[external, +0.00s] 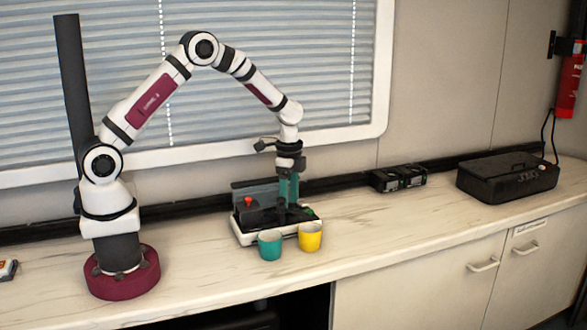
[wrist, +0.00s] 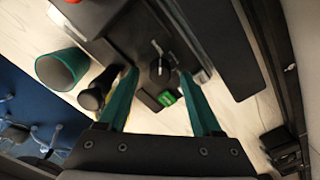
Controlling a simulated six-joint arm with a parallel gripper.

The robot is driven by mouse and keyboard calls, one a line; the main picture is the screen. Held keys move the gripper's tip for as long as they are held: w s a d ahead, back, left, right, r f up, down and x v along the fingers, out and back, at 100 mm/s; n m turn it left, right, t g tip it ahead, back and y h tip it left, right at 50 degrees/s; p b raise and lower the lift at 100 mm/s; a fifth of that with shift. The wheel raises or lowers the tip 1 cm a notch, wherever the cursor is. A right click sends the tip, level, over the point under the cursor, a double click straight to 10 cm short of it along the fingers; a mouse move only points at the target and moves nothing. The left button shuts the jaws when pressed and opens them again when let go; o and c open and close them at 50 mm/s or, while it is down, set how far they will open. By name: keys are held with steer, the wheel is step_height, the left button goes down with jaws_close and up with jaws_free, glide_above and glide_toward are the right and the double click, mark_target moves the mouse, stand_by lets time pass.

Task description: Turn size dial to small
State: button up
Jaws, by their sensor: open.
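A dark coffee machine with a pale base (external: 250,238) stands on the counter under my gripper (external: 288,198). In the wrist view, a round black dial (wrist: 159,68) sits on the machine's dark panel, between the teal fingertips of my gripper (wrist: 158,74). The fingers are open, one on each side of the dial, with a gap visible; I cannot tell how far above it they are. A green button (wrist: 167,98) is beside the dial. The dial's markings and setting are too small to read. In the external view the dial is hidden by the gripper and machine parts.
A teal cup (external: 270,246) and a yellow cup (external: 310,238) stand in front of the machine. A red knob (external: 248,201) is on its left. A black handle (wrist: 93,95) projects near the fingers. Black boxes (external: 398,178) and a black case (external: 508,178) stand right.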

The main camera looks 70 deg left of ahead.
steer(key=shift+f, duration=0.5)
steer(key=shift+c, duration=0.3)
jaws_close()
steer(key=shift+m, duration=0.3)
steer(key=m, duration=0.9)
stand_by(0.3)
